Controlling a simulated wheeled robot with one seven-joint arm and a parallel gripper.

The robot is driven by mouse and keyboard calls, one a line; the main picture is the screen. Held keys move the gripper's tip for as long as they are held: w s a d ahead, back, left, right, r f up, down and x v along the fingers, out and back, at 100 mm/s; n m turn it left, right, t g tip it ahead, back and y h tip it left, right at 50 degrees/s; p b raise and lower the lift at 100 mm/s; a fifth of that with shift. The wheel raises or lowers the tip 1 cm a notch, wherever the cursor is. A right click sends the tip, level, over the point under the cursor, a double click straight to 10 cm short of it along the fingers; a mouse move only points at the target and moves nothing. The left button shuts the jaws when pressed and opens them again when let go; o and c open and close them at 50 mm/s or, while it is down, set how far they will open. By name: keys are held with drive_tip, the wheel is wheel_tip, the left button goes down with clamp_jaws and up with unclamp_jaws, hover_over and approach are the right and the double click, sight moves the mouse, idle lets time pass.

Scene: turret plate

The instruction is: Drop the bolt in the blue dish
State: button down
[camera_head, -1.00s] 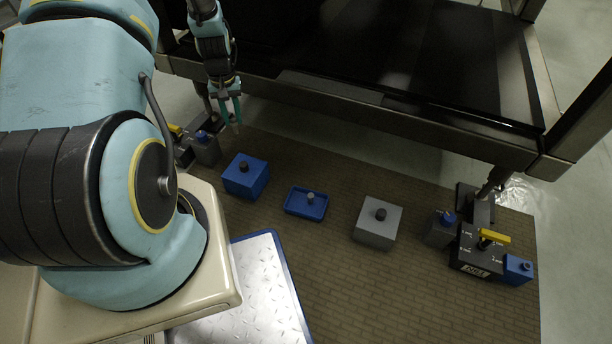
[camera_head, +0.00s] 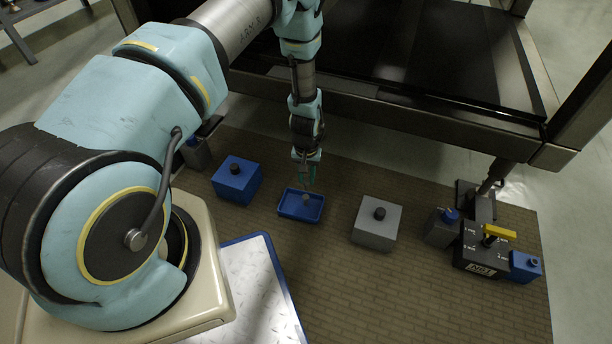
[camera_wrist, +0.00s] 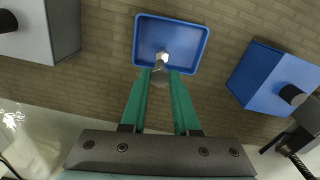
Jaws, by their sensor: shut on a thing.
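The blue dish (camera_head: 290,208) is a shallow rectangular tray on the brick-patterned mat. It also shows in the wrist view (camera_wrist: 185,38). My gripper (camera_head: 308,180) points down above the far part of the dish. In the wrist view its green fingers (camera_wrist: 161,76) are closed on a small grey piece, the bolt (camera_wrist: 160,77), whose shape is partly hidden between the fingertips. A pale grey round-topped piece (camera_wrist: 162,55) shows inside the dish just beyond the fingertips. The gap between the held bolt and the dish floor is hard to judge.
A blue box (camera_head: 237,186) with a dark knob stands left of the dish, and a grey box (camera_head: 376,229) with a dark knob stands right. A black block with a yellow handle (camera_head: 500,231) is farther right. A dark table frame (camera_head: 420,135) runs behind.

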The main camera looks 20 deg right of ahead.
sight(306, 187)
wheel_tip(306, 187, down, 5)
drive_tip(key=b, duration=0.3)
drive_tip(key=c, duration=0.6)
unclamp_jaws()
drive_tip(key=shift+r, duration=0.15)
wheel_tip(306, 187, up, 11)
drive_tip(key=p, duration=0.3)
